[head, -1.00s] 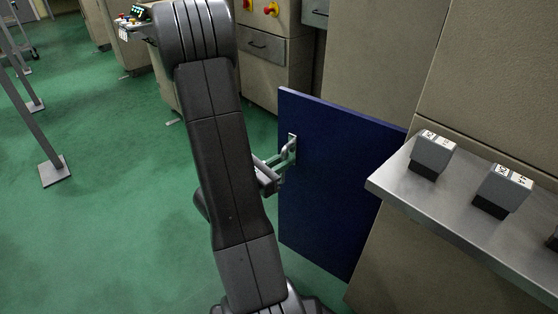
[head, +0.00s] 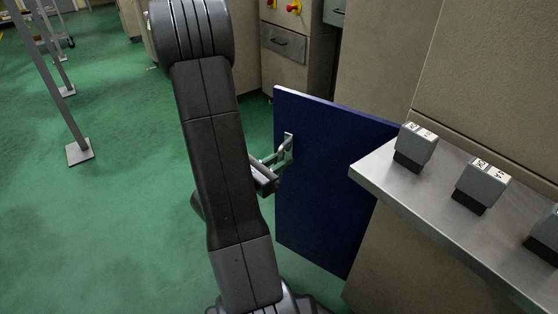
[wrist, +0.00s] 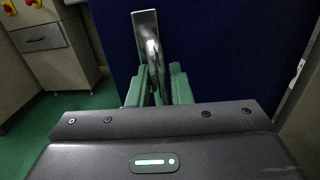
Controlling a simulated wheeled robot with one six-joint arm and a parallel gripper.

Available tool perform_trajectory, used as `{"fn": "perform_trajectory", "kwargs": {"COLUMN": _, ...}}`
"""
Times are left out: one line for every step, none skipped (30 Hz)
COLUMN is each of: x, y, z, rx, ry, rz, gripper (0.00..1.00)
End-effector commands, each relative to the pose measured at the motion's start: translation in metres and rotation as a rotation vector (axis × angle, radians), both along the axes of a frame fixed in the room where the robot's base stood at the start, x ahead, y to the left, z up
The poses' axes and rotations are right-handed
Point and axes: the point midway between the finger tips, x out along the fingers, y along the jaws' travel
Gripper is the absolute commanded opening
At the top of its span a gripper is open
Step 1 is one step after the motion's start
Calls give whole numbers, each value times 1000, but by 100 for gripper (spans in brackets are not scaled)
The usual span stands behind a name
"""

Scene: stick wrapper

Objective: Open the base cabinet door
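The blue base cabinet door (head: 330,185) stands swung out from the beige cabinet (head: 385,250), well open. It also fills much of the wrist view (wrist: 235,50). Its metal handle (head: 287,146) is on the door face near the free edge and shows in the wrist view (wrist: 148,35). My gripper (wrist: 160,82) has one finger on each side of the handle's lower part and looks shut on it. In the head view my gripper (head: 266,176) is at the handle, partly hidden behind my dark arm.
A metal shelf (head: 385,170) with several grey blocks (head: 415,145) juts out at right, close to the door. Cabinets with drawers (head: 285,45) stand behind. Metal posts (head: 62,90) stand at left. Green floor (head: 110,220) at left is clear.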

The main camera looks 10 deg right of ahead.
Motion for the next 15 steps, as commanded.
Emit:
{"fn": "perform_trajectory", "kwargs": {"x": 0, "y": 0, "z": 0, "rx": 0, "ry": 0, "rz": 0, "gripper": 29}}
{"fn": "perform_trajectory", "kwargs": {"x": 0, "y": 0, "z": 0, "rx": 0, "ry": 0, "rz": 0, "gripper": 32}}
{"fn": "perform_trajectory", "kwargs": {"x": 0, "y": 0, "z": 0, "rx": -1, "ry": 1, "rz": 0, "gripper": 32}}
{"fn": "perform_trajectory", "kwargs": {"x": 0, "y": 0, "z": 0, "rx": 0, "ry": 1, "rz": 1, "gripper": 32}}
{"fn": "perform_trajectory", "kwargs": {"x": 0, "y": 0, "z": 0, "rx": 0, "ry": 1, "rz": 1, "gripper": 32}}
{"fn": "perform_trajectory", "kwargs": {"x": 0, "y": 0, "z": 0, "rx": 0, "ry": 1, "rz": 1, "gripper": 32}}
{"fn": "perform_trajectory", "kwargs": {"x": 0, "y": 0, "z": 0, "rx": 0, "ry": 1, "rz": 1, "gripper": 32}}
{"fn": "perform_trajectory", "kwargs": {"x": 0, "y": 0, "z": 0, "rx": 0, "ry": 1, "rz": 1, "gripper": 32}}
{"fn": "perform_trajectory", "kwargs": {"x": 0, "y": 0, "z": 0, "rx": 0, "ry": 2, "rz": 2, "gripper": 32}}
{"fn": "perform_trajectory", "kwargs": {"x": 0, "y": 1, "z": 0, "rx": 0, "ry": 2, "rz": 2, "gripper": 32}}
{"fn": "perform_trajectory", "kwargs": {"x": 0, "y": 1, "z": 0, "rx": 0, "ry": 2, "rz": 2, "gripper": 32}}
{"fn": "perform_trajectory", "kwargs": {"x": -1, "y": 2, "z": 0, "rx": 0, "ry": 3, "rz": 3, "gripper": 32}}
{"fn": "perform_trajectory", "kwargs": {"x": -1, "y": 3, "z": 0, "rx": 0, "ry": 3, "rz": 3, "gripper": 32}}
{"fn": "perform_trajectory", "kwargs": {"x": -2, "y": 4, "z": 0, "rx": 0, "ry": 4, "rz": 4, "gripper": 32}}
{"fn": "perform_trajectory", "kwargs": {"x": -3, "y": 7, "z": 0, "rx": 1, "ry": 4, "rz": 5, "gripper": 32}}
